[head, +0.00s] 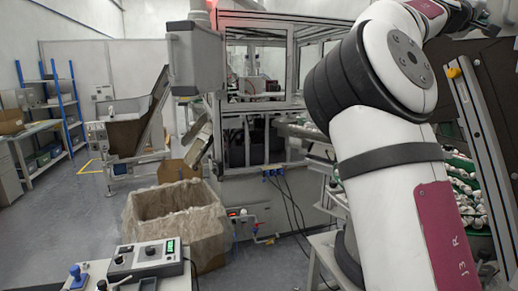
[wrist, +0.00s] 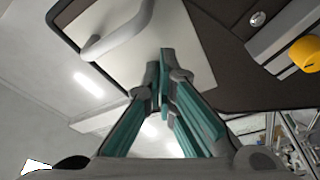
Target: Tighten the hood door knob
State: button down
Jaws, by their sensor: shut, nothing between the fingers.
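A yellow-orange knob (wrist: 302,52) sits on a grey metal profile at the right edge of the wrist view. It is also small in the head view, a yellow knob (head: 453,72) at the top of a slanted profile. I take it as the hood door knob. My gripper (wrist: 163,88) has its teal-padded fingers together and empty, in front of a pale plate on a dark panel (wrist: 225,60). It is left of the knob in the wrist view and does not touch it. In the head view my arm's end is at the upper right, its fingers unclear.
A pale bar handle (wrist: 112,38) is on the panel near my fingers. A slanted grey profile (head: 478,150) runs down beside my arm. Green trays with white parts (head: 465,195) lie below. A lined carton (head: 175,225) and a control box (head: 147,260) stand left, with open floor beyond.

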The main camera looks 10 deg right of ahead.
jog(key=shift+s+a+b, duration=0.15)
jog(key=shift+a+b, duration=0.55)
jog(key=shift+a, duration=1.25)
